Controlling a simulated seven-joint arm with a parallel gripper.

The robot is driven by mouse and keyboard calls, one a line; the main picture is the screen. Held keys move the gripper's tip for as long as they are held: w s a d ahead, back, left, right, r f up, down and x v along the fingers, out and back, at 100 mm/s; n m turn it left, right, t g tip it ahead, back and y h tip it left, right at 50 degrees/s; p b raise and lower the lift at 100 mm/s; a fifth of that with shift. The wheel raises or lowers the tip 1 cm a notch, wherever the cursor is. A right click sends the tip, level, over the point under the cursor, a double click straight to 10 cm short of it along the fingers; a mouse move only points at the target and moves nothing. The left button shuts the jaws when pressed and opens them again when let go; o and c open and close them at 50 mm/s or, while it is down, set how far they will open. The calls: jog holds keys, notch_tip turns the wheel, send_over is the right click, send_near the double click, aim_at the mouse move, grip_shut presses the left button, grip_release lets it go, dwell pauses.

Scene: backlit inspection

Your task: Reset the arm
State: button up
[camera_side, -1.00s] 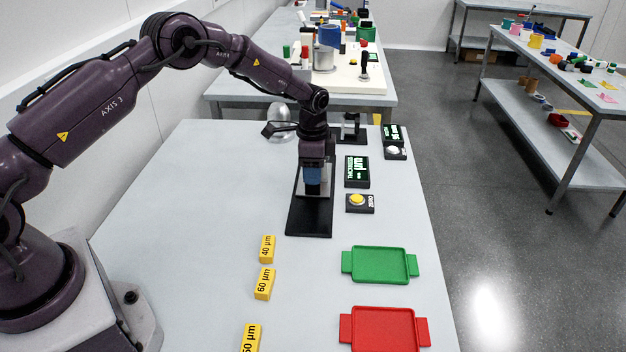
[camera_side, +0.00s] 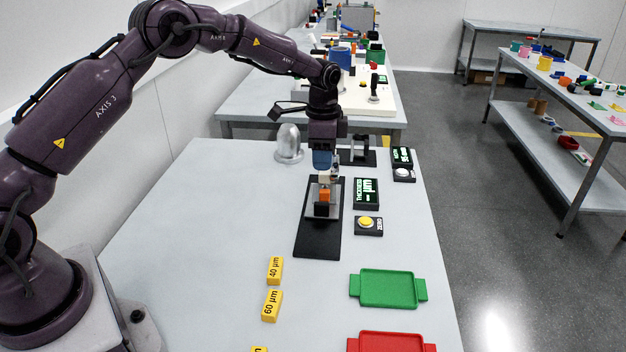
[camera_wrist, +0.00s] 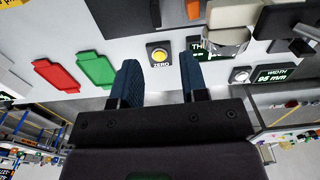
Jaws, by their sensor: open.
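My gripper (camera_side: 323,162) is open, its blue fingers pointing down above a black stand (camera_side: 318,238) on the bench. In the wrist view the blue fingers of my gripper (camera_wrist: 158,62) are spread with nothing held between them. On the stand, below the fingers, is an orange block (camera_side: 324,195) with pale metal and dark parts around it. Whether a fingertip touches the top of that assembly cannot be told from the side view.
A silver dome (camera_side: 289,143) stands left of my gripper. A thickness display (camera_side: 367,193) and a yellow zero button (camera_side: 368,222) sit to the right. A green tray (camera_side: 388,289), a red tray (camera_side: 390,343) and yellow labelled blocks (camera_side: 275,269) are nearer. The bench's left part is clear.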

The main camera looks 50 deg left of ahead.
jog(key=s+d+r+n+t, duration=0.1)
jog(key=s+d+r+n, duration=0.1)
jog(key=s+r, duration=0.4)
jog(key=s+d+r+n+t, duration=0.2)
jog(key=s+r, duration=0.5)
jog(key=s, duration=0.9)
jog(key=s+d+r+n+t, duration=0.2)
jog(key=s+r+n, duration=0.2)
jog(key=s, duration=0.7)
notch_tip(320, 180, up, 2)
jog(key=shift+s+d+r+n, duration=0.2)
jog(key=shift+s+n, duration=0.05)
jog(key=shift+n, duration=0.05)
